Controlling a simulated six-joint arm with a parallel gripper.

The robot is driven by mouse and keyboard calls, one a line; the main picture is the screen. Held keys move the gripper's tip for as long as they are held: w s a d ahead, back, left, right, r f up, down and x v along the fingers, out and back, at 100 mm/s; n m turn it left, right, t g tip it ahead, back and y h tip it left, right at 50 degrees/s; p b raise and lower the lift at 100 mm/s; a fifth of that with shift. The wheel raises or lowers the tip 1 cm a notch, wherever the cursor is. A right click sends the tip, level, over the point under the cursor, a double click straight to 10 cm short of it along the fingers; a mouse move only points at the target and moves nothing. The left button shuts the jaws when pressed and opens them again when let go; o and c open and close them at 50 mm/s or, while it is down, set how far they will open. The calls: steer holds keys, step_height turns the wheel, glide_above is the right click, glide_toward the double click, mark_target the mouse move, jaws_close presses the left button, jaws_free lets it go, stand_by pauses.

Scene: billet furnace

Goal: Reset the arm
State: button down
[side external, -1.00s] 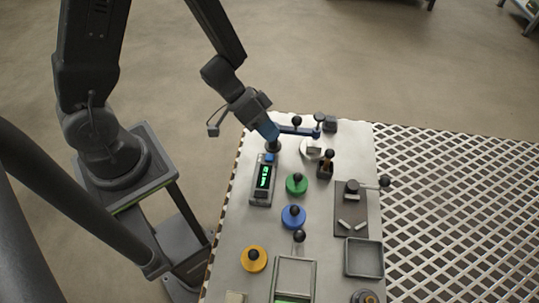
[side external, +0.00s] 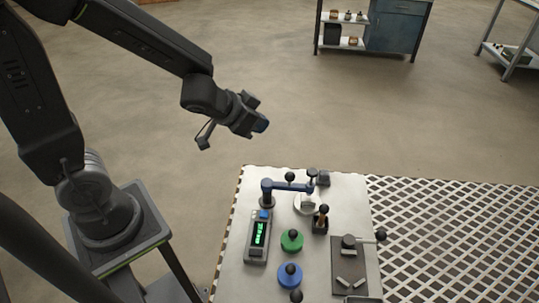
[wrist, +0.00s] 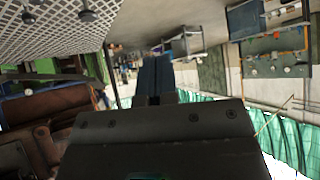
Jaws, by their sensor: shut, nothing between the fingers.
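My gripper (side external: 262,125) is raised in the air, above and beyond the far left corner of the work table (side external: 231,270). Its fingers are shut and empty. In the wrist view the shut blue fingers (wrist: 155,78) point out over the room, away from the table top. My gripper touches nothing.
On the table are a blue lever arm (side external: 288,186), a display box with green digits (side external: 258,237), a green knob (side external: 291,240), a blue knob (side external: 289,275) and a lever on a dark plate (side external: 348,268). A shelf unit (side external: 372,25) stands far back. Air around my gripper is free.

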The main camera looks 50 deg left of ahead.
steer(key=s+r+g, duration=0.2)
steer(key=s+r, duration=0.3)
steer(key=s, duration=0.2)
steer(key=s+d+r+n+g, duration=0.1)
steer(key=s+r, duration=0.4)
steer(key=s, duration=0.3)
steer(key=shift+s+d+r+g, duration=0.15)
steer(key=shift+s+d+g, duration=0.1)
steer(key=shift+g, duration=0.15)
